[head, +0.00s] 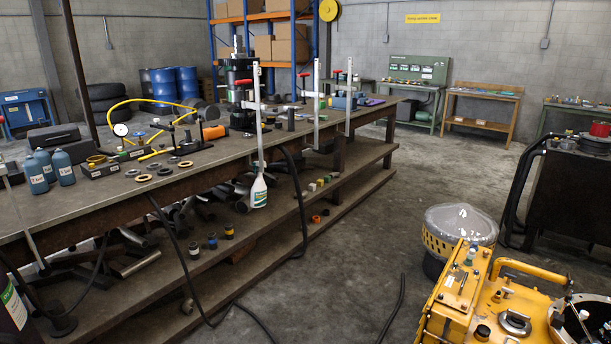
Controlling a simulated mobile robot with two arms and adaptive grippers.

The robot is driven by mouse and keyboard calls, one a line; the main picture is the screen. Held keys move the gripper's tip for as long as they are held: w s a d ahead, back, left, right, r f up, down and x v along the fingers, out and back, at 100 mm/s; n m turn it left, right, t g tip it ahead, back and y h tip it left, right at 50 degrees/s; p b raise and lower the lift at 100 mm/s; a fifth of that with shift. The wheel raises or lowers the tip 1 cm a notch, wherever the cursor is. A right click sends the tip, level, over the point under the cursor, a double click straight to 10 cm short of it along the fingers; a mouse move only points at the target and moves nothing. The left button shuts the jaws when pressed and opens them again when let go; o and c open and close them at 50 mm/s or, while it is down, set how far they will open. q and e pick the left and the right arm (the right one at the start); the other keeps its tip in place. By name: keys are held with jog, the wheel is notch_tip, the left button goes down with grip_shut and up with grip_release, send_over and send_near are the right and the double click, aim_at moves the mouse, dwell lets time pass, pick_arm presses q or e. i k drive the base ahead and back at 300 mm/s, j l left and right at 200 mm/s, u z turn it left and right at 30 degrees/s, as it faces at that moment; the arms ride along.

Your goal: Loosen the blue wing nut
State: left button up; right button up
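I cannot make out a blue wing nut for certain. Small blue spots show on the workbench (226,156) near the yellow hose, too small to identify. A yellow machine (452,297) with a handle and an open dark round housing stands at the lower right; small fittings sit on its top, and none is clearly a blue wing nut. Neither of my grippers is in view.
The long workbench on the left carries blue bottles (36,176), a pressure gauge (121,130), rings and tools. A plastic-covered yellow drum (458,227) stands behind the machine. Black cables (290,190) hang to the floor.

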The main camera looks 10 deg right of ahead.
aim_at(510, 277)
jog(key=i+j, duration=0.1)
jog(key=i, duration=0.6)
jog(key=i+z, duration=0.1)
jog(key=i, duration=0.6)
jog(key=i+j, duration=0.2)
jog(key=i, duration=0.5)
jog(key=i+l+z, duration=0.3)
jog(key=i+z, duration=0.2)
jog(key=i, duration=0.15)
jog(key=i+z, duration=0.45)
jog(key=i, duration=0.25)
jog(key=i+j+z, duration=0.25)
jog(key=i+z, duration=0.25)
jog(key=i, duration=0.2)
